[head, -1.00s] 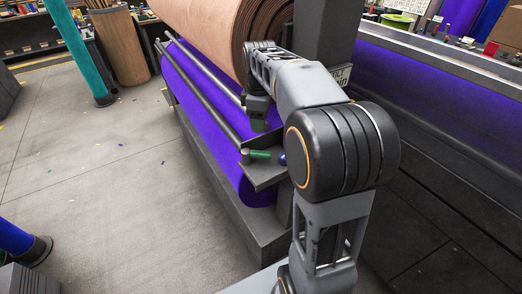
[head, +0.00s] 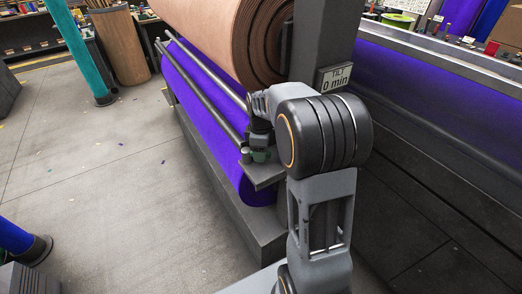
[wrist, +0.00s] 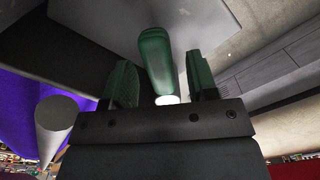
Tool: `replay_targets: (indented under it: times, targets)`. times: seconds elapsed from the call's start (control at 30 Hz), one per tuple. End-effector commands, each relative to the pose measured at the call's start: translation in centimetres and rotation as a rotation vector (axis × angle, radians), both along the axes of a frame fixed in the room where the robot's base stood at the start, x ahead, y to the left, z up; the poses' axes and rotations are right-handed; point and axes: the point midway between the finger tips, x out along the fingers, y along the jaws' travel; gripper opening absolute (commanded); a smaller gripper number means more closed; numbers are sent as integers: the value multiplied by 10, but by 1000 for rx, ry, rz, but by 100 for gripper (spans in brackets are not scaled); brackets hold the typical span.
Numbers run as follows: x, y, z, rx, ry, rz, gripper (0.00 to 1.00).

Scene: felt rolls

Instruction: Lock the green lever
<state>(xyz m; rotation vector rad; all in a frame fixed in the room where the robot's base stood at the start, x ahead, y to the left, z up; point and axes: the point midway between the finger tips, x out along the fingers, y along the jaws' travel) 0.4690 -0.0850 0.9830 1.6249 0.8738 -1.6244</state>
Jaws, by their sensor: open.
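The green lever (wrist: 156,55) shows in the wrist view as a rounded green handle with a pale end. It lies between the two green finger pads of my gripper (wrist: 161,72). The gripper is open, with a visible gap on each side of the lever. In the head view my gripper (head: 261,152) is low over the dark bracket (head: 262,177) at the near end of the rails. There the lever is largely hidden, and I cannot tell its green from the finger pads.
A purple felt roll (head: 205,125) runs beside two dark rails (head: 207,93), with a large brown roll (head: 215,35) above. A post (head: 320,40) carries a sign (head: 336,79) reading "TILT 0 min". The floor at left (head: 100,200) is open.

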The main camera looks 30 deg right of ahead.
Motion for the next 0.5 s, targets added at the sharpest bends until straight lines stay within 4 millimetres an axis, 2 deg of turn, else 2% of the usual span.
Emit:
replay_targets:
  times: [0.33, 0.5]
  targets:
    - [0, 0, -3, 0, 0, 0, 53]
    - [0, 0, -3, 0, 0, 0, 38]
